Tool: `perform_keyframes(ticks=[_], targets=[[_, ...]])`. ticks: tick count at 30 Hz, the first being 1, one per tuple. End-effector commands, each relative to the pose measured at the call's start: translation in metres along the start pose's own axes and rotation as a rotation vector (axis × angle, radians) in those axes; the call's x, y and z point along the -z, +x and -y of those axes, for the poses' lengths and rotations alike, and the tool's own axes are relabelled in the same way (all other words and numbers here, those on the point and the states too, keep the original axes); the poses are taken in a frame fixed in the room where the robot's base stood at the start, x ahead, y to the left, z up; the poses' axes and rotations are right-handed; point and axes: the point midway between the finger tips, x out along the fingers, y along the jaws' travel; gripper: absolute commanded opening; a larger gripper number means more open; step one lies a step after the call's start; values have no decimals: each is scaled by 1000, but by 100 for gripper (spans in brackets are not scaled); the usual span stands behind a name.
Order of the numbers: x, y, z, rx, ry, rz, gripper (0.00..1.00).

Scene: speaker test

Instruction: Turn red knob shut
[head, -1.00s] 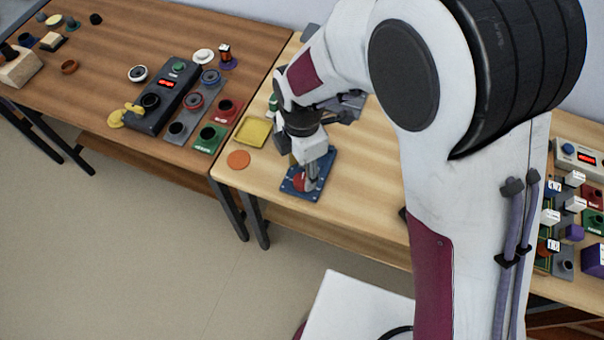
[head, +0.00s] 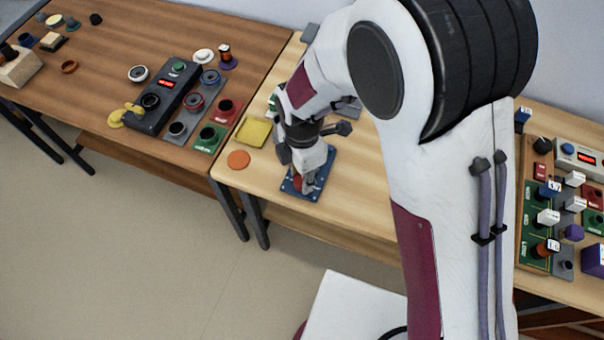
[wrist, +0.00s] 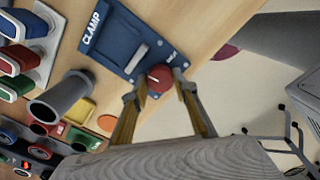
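The red knob (wrist: 159,78) sits on a blue plate marked CLAMP (wrist: 112,42) near the table's front edge. A grey bar handle (wrist: 137,58) stands beside it on the plate. In the head view the blue plate (head: 323,172) lies under my gripper (head: 307,181), and the red knob (head: 297,182) shows only in part. In the wrist view the fingertips of my gripper (wrist: 160,82) stand on either side of the knob, very close to it. I cannot tell whether both fingers press on it.
A yellow tray (head: 253,131) and an orange disc (head: 238,159) lie left of the blue plate. A grey cylinder (wrist: 60,97) stands near the plate in the wrist view. More switch panels (head: 540,215) fill the right side. Open floor lies in front.

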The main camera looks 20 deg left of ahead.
Motion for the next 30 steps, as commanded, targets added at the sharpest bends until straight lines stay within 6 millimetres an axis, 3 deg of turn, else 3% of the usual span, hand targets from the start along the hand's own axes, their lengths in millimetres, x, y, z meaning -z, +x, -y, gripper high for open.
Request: perform_keyframes(ticks=[14,30], targets=[[0,0,0,0,66,0,7],[0,0,0,0,436,0,7]])
